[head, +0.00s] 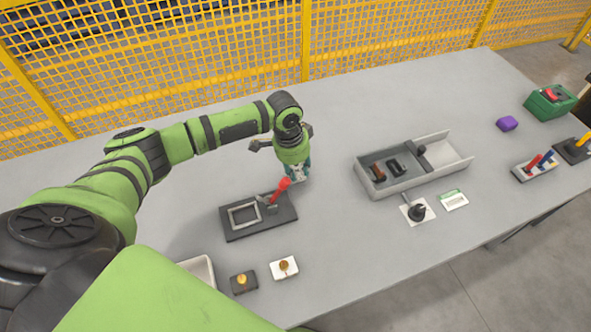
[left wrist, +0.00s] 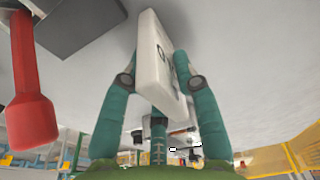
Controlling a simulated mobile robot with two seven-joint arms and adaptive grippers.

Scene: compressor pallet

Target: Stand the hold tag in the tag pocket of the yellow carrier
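My left gripper (head: 298,174) is low over the table, just right of and behind the red-handled clamp fixture. In the left wrist view its teal fingers (left wrist: 156,64) are closed on both sides of a white plate with dark lettering, which looks like the hold tag (left wrist: 151,42). The lettering is only partly readable, and the tag is hard to make out in the head view. I cannot make out a yellow carrier or its tag pocket in either view. My right gripper is not in view.
The clamp fixture (head: 234,232) has an upright red handle (head: 281,187), close to the left gripper. A grey divided tray (head: 440,172) stands right of centre. Brass-knobbed blocks (head: 284,268) are at the front.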

